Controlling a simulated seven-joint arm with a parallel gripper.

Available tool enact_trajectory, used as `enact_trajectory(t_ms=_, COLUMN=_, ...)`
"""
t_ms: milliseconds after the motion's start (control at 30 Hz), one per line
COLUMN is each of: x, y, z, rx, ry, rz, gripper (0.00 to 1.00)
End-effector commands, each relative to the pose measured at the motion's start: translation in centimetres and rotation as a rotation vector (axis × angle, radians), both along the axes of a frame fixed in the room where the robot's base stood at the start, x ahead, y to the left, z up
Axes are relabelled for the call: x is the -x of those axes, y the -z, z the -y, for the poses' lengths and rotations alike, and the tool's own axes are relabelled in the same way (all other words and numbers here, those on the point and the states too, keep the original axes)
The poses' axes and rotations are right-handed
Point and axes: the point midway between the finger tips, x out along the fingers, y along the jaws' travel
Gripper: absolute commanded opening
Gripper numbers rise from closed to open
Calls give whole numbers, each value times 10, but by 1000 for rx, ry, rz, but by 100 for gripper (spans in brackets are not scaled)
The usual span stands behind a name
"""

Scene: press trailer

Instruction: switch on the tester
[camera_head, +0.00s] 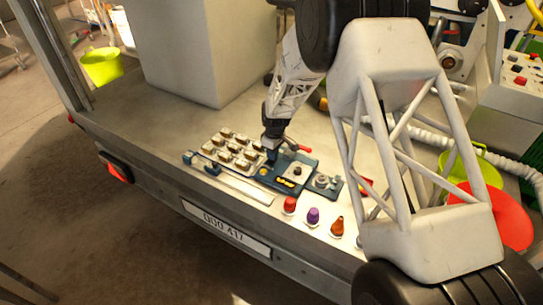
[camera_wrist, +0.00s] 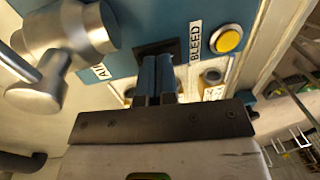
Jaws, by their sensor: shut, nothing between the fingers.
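A blue panel (camera_head: 290,172) with a grey knob and a yellow mark lies on the trailer bed; no label reading "tester" can be made out. In the wrist view, the blue panel (camera_wrist: 175,18) fills the top, with a "BLEED" label and a partly hidden label beginning "AU". A round yellow button (camera_wrist: 229,40) sits right of "BLEED". My gripper (camera_wrist: 157,62) is shut and empty, its blue fingers together in front of a dark square on the panel. The fingers partly hide that square, and contact cannot be told. In the head view my gripper (camera_head: 271,157) is at the panel's left end.
A silver lever valve (camera_wrist: 62,45) stands at the left in the wrist view. A tray of several small blocks (camera_head: 232,150) lies left of the panel. Red (camera_head: 290,204), purple (camera_head: 313,215) and orange (camera_head: 337,227) knobs line the front edge. My arm hides the right part.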

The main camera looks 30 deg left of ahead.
Motion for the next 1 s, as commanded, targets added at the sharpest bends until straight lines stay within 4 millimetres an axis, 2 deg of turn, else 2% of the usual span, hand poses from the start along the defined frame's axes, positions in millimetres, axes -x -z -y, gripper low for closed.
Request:
enact_trajectory(t_ms=567, x=0, y=-7, z=0, rx=0, ry=0, rz=0, gripper=0)
enact_trajectory(t_ms=767, x=2, y=-25, z=0, rx=-1, ry=0, rz=1, gripper=0)
enact_trajectory(t_ms=1000, x=6, y=-61, z=0, rx=-2, ry=0, rz=2, gripper=0)
